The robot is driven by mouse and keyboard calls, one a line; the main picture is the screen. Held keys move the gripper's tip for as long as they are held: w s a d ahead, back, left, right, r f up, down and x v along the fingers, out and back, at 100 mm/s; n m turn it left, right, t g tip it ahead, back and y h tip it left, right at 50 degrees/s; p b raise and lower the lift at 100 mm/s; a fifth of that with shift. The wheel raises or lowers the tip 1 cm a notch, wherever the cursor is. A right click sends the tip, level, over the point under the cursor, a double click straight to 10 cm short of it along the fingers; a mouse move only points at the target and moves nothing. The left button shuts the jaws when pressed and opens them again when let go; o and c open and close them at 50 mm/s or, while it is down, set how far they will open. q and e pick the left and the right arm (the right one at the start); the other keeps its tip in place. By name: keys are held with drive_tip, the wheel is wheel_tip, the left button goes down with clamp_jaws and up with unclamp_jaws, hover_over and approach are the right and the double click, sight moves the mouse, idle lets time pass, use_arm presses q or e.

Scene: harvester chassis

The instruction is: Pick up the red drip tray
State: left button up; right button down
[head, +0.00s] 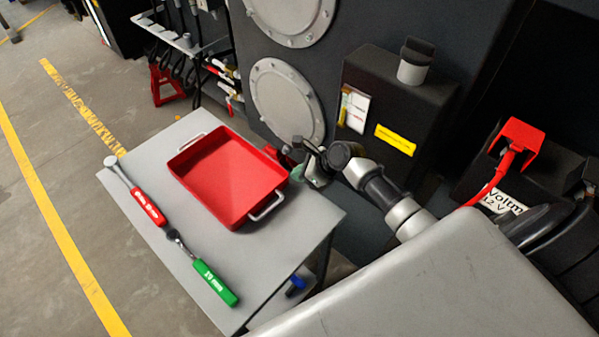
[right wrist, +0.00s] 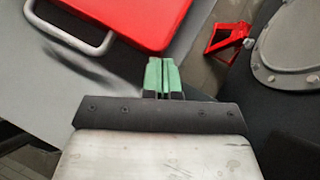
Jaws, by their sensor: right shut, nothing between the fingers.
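The red drip tray (head: 225,180) lies flat and empty on a grey table (head: 308,222). It has a metal handle at each end, one at the far left and one at the near right. My right gripper (head: 297,174) is beside the tray's right side, near the near-right handle, and holds nothing. In the right wrist view its green fingertips (right wrist: 163,72) are pressed together, and the tray (right wrist: 145,14) with one handle (right wrist: 88,42) is ahead and to the left, apart from the fingers. My left gripper is not in view.
A red-handled tool (head: 148,206) and a green-handled tool (head: 214,283) lie on the table left of and below the tray. The dark machine with round metal covers (head: 287,102) stands close behind. A red stand (head: 166,84) is on the floor. Open floor lies left.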

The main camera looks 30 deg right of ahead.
sight(281, 170)
idle(0.3)
drive_tip(key=shift+w+a+r, duration=0.15)
drive_tip(key=shift+w+a, duration=0.1)
drive_tip(key=w+a+p, duration=0.2)
drive_tip(key=w+a, duration=0.1)
drive_tip(key=shift+w+a+p, duration=0.25)
drive_tip(key=shift+w+p, duration=0.05)
drive_tip(key=shift+s, duration=0.1)
